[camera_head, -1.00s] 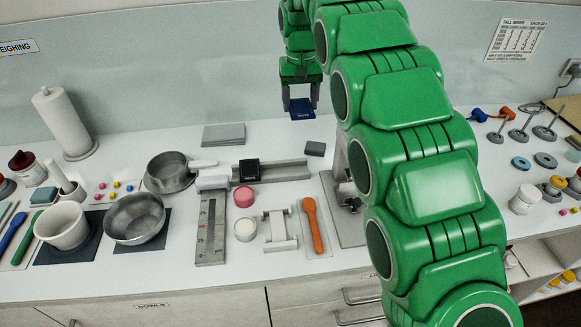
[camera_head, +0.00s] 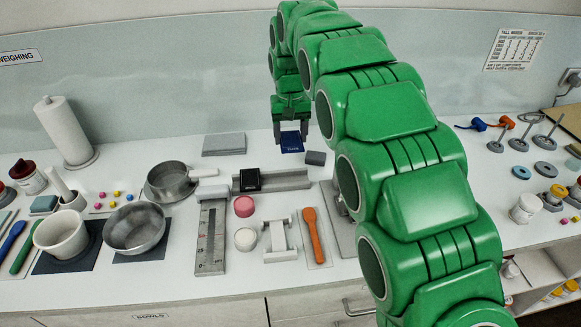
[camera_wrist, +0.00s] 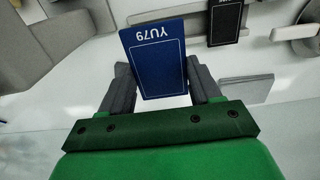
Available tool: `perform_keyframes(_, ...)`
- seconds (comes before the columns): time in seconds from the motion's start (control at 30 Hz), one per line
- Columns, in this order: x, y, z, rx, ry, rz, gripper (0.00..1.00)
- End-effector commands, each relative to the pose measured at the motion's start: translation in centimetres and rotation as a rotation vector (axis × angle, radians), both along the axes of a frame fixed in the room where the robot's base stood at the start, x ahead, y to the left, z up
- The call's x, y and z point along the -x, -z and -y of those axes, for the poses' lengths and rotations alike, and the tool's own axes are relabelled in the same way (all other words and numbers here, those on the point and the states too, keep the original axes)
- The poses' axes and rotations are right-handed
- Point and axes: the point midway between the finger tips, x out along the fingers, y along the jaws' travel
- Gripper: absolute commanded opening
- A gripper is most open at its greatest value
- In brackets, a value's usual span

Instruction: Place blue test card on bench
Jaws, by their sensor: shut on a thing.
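The blue test card (camera_head: 291,142) is held between the fingers of my gripper (camera_head: 290,132), near the back of the bench (camera_head: 130,275). In the wrist view the card (camera_wrist: 158,58) shows the white print "YU79" and a thin white border, with a dark grey finger on each side. My gripper (camera_wrist: 160,90) is shut on it. In the head view the card is low, close to the bench top; I cannot tell whether it touches.
A grey pad stack (camera_head: 224,144) lies left of the card and a small grey block (camera_head: 316,158) right of it. A grey rail with a black block (camera_head: 249,180) lies in front. Metal pans (camera_head: 135,228) stand at left.

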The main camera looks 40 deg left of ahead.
Motion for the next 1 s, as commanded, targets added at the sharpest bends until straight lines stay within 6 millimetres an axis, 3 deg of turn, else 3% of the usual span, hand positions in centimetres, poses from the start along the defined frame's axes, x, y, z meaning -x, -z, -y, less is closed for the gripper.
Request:
perform_keyframes(0.3,0.1,6.3,0.0,0.004,-0.001,-0.003,0.33)
perform_keyframes(1.0,0.0,11.8,0.0,-0.001,0.0,0.0,0.33)
